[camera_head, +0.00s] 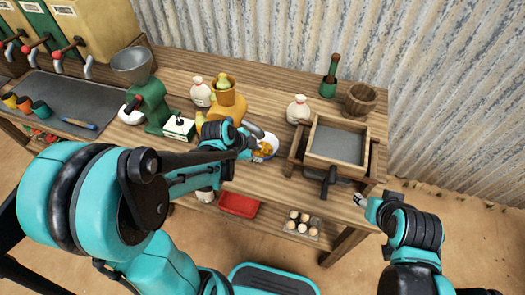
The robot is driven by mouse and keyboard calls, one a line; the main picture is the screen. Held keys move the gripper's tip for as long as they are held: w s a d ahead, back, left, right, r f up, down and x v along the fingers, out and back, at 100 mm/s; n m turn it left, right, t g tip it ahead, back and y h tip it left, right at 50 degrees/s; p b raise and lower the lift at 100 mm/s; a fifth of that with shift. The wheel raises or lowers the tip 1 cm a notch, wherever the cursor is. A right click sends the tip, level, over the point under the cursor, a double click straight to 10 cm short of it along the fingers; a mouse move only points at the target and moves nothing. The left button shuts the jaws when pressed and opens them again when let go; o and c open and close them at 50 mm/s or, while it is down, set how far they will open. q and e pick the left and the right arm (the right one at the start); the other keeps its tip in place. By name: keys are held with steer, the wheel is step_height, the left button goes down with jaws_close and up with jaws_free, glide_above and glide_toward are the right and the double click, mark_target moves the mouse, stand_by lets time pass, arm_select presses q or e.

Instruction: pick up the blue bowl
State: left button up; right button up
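A small round bowl (272,143) with a pale, bluish-white rim and something orange-yellow in it sits on the wooden table near the middle. It is the only thing that could be the blue bowl, and its left side is partly hidden by my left gripper. My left gripper (254,147) is right at the bowl's left edge; whether it touches the bowl cannot be told. Its fingers are too small and overlapped to read. My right gripper (359,200) is at the table's front right edge, apart from the bowl, with its fingers unclear.
A wooden box sieve (338,145) with a handle stands right of the bowl. White sacks (298,109) are behind. A red tray (238,205) and eggs (302,221) are on the lower shelf.

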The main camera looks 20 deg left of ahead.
mark_target(263, 157)
arm_select(q)
steer(key=x, duration=0.2)
steer(key=shift+w+f+b, duration=0.1)
steer(key=shift+f+b, duration=0.15)
steer(key=shift+b, duration=0.1)
steer(key=b+x, duration=0.2)
steer(key=x, duration=0.3)
steer(key=shift+b, duration=0.4)
jaws_close()
